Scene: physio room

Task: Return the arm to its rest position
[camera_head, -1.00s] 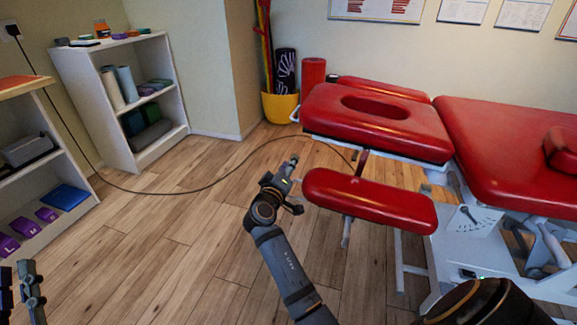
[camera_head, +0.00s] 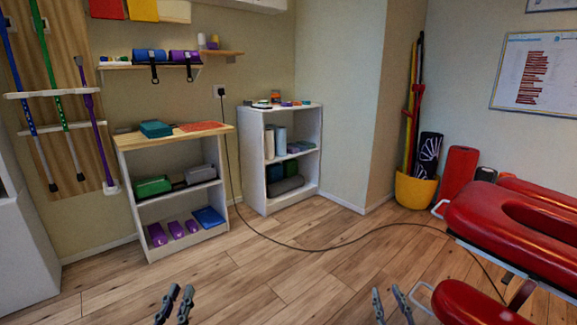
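My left gripper (camera_head: 180,290) shows at the bottom edge, left of the middle. Its two grey fingers point up with a gap between them and nothing in it. My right gripper (camera_head: 386,291) shows at the bottom edge, right of the middle. Its two fingers also stand apart and are empty. Both grippers are over the wooden floor in the picture and appear clear of the furniture. The arms behind the fingers are below the frame and hidden.
The red treatment table (camera_head: 530,225) is at the right, its armrest (camera_head: 470,304) near my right gripper in the picture. A wooden-topped shelf (camera_head: 128,143) and a white shelf (camera_head: 252,113) stand at the back. A cable (camera_head: 330,247) crosses the floor, otherwise bare in the middle.

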